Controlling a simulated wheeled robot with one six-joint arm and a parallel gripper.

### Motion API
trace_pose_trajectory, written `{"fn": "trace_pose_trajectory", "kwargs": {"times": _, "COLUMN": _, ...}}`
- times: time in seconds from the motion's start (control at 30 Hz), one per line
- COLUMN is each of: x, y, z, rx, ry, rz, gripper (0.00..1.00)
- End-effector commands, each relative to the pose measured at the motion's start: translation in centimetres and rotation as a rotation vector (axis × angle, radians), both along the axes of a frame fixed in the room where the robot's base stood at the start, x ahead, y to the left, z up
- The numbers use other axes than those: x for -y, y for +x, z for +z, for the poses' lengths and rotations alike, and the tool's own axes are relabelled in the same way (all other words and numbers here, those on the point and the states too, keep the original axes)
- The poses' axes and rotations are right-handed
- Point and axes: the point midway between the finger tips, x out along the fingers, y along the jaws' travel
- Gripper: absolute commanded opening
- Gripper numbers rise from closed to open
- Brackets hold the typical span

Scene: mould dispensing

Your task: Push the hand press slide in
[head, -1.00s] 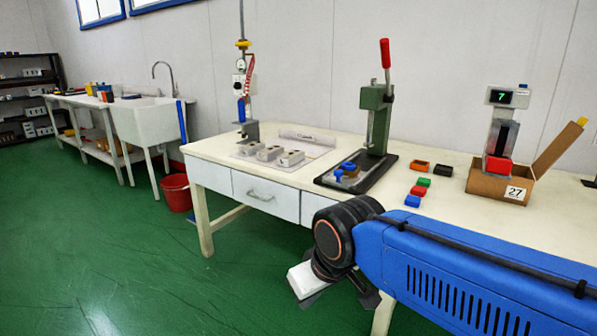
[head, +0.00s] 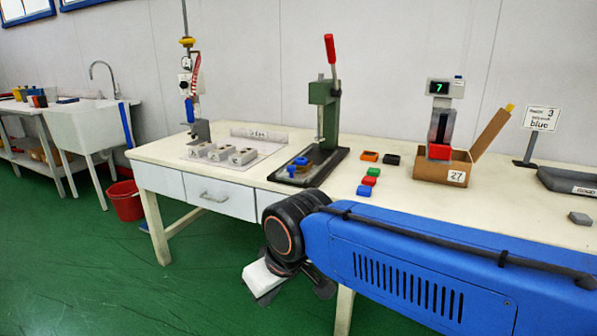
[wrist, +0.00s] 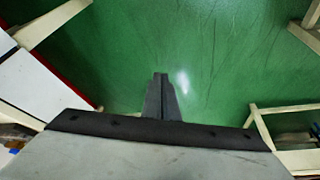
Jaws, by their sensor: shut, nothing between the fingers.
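The green hand press (head: 325,100) stands on the white table, with its red-handled lever (head: 330,48) pointing up. Its slide (head: 298,170), with blue and yellow parts on it, sits at the front left of the dark press base (head: 318,172). I cannot tell exactly how far out the slide is. My gripper (head: 290,288) hangs in front of the table, below the tabletop and well apart from the press. In the wrist view my gripper (wrist: 161,80) has its fingers together over the green floor, with nothing between them.
On the table (head: 410,205) are several grey moulds (head: 220,152), small coloured blocks (head: 368,181), a cardboard box (head: 440,168) under a display reading 7, a sign reading "blue" (head: 541,118) and a dark tray (head: 570,181). A red bucket (head: 125,200) stands on the floor at left.

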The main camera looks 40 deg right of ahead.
Motion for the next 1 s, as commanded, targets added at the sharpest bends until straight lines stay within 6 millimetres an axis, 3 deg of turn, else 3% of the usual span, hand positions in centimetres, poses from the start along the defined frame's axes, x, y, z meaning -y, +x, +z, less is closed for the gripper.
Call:
{"fn": "trace_pose_trajectory", "kwargs": {"times": 0.4, "x": 0.0, "y": 0.0, "z": 0.0, "rx": 0.000, "ry": -0.001, "rz": 0.002, "gripper": 0.00}}
{"fn": "trace_pose_trajectory", "kwargs": {"times": 0.53, "x": 0.4, "y": 1.0, "z": 0.9, "rx": -0.006, "ry": -0.033, "rz": 0.047, "gripper": 0.00}}
{"fn": "trace_pose_trajectory", "kwargs": {"times": 0.67, "x": 1.7, "y": 3.3, "z": 2.9, "rx": -0.026, "ry": -0.123, "rz": 0.180, "gripper": 0.00}}
{"fn": "trace_pose_trajectory", "kwargs": {"times": 1.0, "x": 7.4, "y": 12.2, "z": 9.2, "rx": -0.137, "ry": -0.419, "rz": 0.683, "gripper": 0.00}}
